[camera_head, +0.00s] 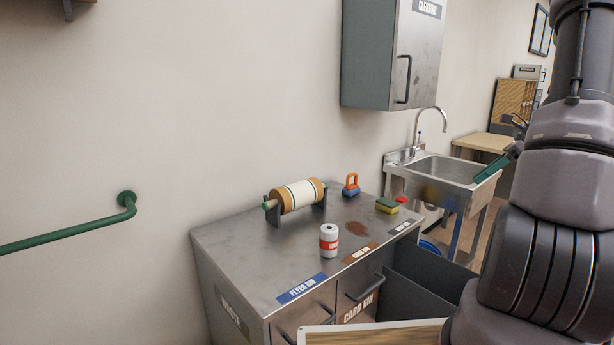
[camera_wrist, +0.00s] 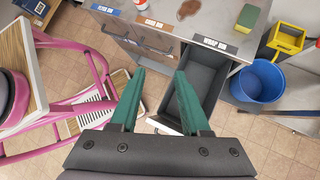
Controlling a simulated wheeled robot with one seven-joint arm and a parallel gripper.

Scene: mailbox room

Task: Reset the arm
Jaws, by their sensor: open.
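My gripper (camera_wrist: 159,72) is open, with its two green fingers apart and nothing between them in the wrist view. In the head view my arm (camera_head: 565,180) rises along the right side, and a green finger (camera_head: 490,168) shows in front of the sink. The fingers point toward the floor and the front of the metal cabinet in the wrist view. An open drawer (camera_wrist: 212,68) lies beyond and to the right of the fingertips, and its grey inside looks empty.
The metal cabinet (camera_head: 240,255) carries a paper roll (camera_head: 300,196), a white-and-red can (camera_head: 328,241), an orange-and-blue tool (camera_head: 351,186), a sponge (camera_head: 387,205) and a brown stain (camera_head: 356,228).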

